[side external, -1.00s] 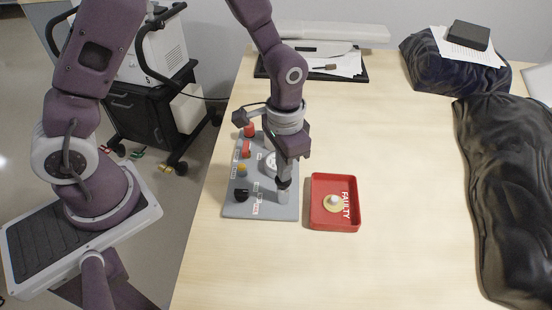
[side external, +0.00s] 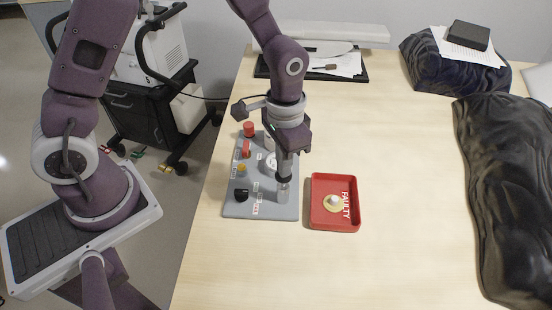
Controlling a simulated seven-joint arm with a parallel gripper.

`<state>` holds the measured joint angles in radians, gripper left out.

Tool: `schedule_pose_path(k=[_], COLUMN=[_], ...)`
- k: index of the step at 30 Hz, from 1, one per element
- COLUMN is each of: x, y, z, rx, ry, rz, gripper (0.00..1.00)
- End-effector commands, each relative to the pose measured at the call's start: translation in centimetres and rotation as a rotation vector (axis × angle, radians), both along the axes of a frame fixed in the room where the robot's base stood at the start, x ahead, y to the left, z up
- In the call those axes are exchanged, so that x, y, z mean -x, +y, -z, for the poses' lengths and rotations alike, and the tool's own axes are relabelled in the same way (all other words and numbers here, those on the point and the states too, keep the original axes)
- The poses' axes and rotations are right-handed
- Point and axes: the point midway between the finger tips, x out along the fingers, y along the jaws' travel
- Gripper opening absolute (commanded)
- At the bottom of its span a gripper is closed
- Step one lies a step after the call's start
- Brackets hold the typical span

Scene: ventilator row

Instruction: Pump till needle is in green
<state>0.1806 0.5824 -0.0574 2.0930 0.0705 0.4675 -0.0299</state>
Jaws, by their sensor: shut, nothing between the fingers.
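A grey control panel (side external: 261,209) lies on the table. Along its left side are a red knob (side external: 249,129), a red switch (side external: 246,149), a yellow-orange knob (side external: 241,171) and a black knob (side external: 241,194). A round white gauge (side external: 270,163) sits near its middle, partly hidden by my gripper; its needle and green zone are too small to read. A grey cylindrical post (side external: 283,192), perhaps the pump, stands at the panel's right front.
A red tray (side external: 316,222) marked FAULTY, holding a yellow and white round part (side external: 334,203), stands just right of the panel. Black draped bundles (side external: 505,190) lie at the far right. Papers (side external: 345,66) on a black tray lie at the back. The table between is clear.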

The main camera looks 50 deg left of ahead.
Motion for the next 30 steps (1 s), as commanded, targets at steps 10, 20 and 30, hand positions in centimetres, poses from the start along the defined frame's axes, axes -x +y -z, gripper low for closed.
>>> schedule_pose_path(k=[10,20,30], x=[0.0,-0.1,0.0], y=[0.0,0.0,0.0], z=[-0.4,-2.5,-4.5], rx=[0.0,0.001,0.0], ry=[0.001,-0.004,0.0], rz=[0.0,-0.001,0.0], gripper=[0.0,0.0,0.0])
